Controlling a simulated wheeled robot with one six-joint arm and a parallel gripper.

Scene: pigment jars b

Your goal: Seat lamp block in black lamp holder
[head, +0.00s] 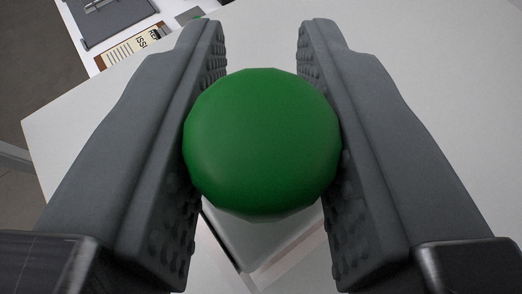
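A dark green, rounded, faceted object (262,142) sits between the fingers of my gripper (262,60) in the head view. Both finger pads meet its sides, so the gripper is shut on it. It is seen from close behind and hides what lies straight beyond it. I cannot tell from its shape whether it is the lamp block. No black lamp holder can be made out in this view.
A pale table top (430,70) fills most of the background and looks clear at right. Beyond its upper left edge are a grey flat tray-like item (112,18) and a printed card (130,46). A pale box-like shape (250,240) shows below the green object.

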